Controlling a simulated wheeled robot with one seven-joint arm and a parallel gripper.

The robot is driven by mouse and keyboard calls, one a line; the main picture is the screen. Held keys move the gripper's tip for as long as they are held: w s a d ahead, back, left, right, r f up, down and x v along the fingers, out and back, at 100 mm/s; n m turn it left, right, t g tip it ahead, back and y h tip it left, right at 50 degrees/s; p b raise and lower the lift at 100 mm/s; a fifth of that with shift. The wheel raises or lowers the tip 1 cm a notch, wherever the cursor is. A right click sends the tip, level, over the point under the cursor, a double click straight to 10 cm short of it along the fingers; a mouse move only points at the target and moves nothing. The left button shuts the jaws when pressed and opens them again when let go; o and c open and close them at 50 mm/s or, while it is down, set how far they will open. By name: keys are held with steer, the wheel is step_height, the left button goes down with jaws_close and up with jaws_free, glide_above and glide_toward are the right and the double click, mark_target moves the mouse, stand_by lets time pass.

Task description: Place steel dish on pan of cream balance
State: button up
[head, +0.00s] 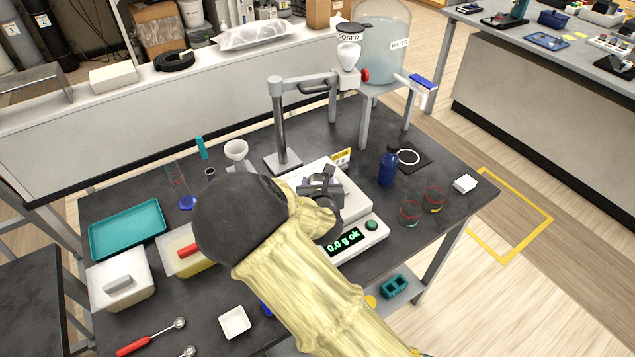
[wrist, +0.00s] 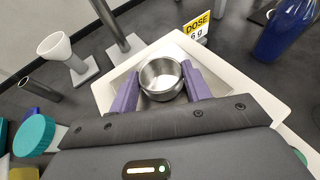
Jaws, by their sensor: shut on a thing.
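The steel dish (wrist: 162,76) is a small round shiny bowl, upright and empty, between the two purple fingers of my gripper (wrist: 160,88) in the wrist view. My gripper is shut on it. In the head view my gripper (head: 322,186) is over the cream balance (head: 352,212), and my arm hides the dish or most of it. The balance's pale square pan (wrist: 118,80) shows around and below the dish in the wrist view. I cannot tell whether the dish touches the pan. The balance display (head: 344,240) reads 0.0 g ok.
A doser (head: 349,50) on a stand arm is behind the balance, with a yellow DOSE card (wrist: 197,27). A blue bottle (head: 388,167) and two glass beakers (head: 411,211) stand to the right. A white funnel (head: 236,151) and teal tray (head: 127,229) are left.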

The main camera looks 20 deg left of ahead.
steer(key=shift+f, duration=0.1)
steer(key=o, duration=1)
steer(key=shift+c, duration=0.2)
steer(key=b+v, duration=0.1)
steer(key=v, duration=1.1)
